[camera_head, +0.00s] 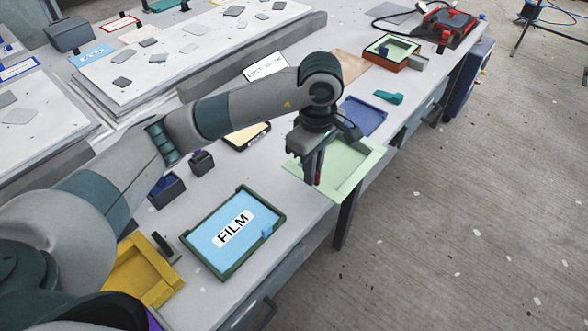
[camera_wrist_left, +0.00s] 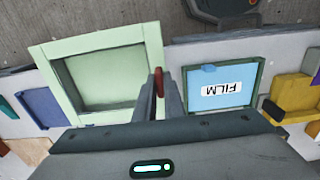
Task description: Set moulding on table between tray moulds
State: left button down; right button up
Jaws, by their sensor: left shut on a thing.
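The moulding is a pale green, square, shallow tray with a broad rim (camera_head: 358,160). It also shows in the left wrist view (camera_wrist_left: 60,55). My left gripper (camera_head: 314,178) points down and is shut on the moulding's near-side rim, and its fingers (camera_wrist_left: 165,95) hide part of that rim. The moulding is over the table's front edge, between a dark green tray mould with a blue "FILM" sheet (camera_head: 209,259) and a blue tray mould (camera_head: 362,117). I cannot tell whether it touches the table. My right gripper is not in view.
The grey table (camera_head: 313,219) has a yellow tray (camera_head: 160,291) at the near end. Small dark boxes (camera_head: 202,162) and a black tray (camera_head: 248,136) stand behind. A teal piece (camera_head: 389,97) and a green-and-brown box (camera_head: 391,51) lie farther along. The floor (camera_head: 470,200) is clear.

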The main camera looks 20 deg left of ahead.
pick_arm(q)
jog(key=w+a+f+p, duration=0.4)
jog(key=a+f, duration=0.2)
jog(key=a, duration=0.4)
jog(key=shift+w+a+f+p, duration=0.25)
jog(key=shift+w+f+p, duration=0.05)
jog(key=shift+f+p, duration=0.1)
notch_tip(320, 180, down, 3)
jog(key=shift+f+p, duration=0.1)
jog(key=shift+p, duration=1)
jog(key=shift+f, duration=0.4)
jog(key=c, duration=1.6)
grip_release()
jog(key=shift+o, duration=0.2)
jog(key=shift+r, duration=0.1)
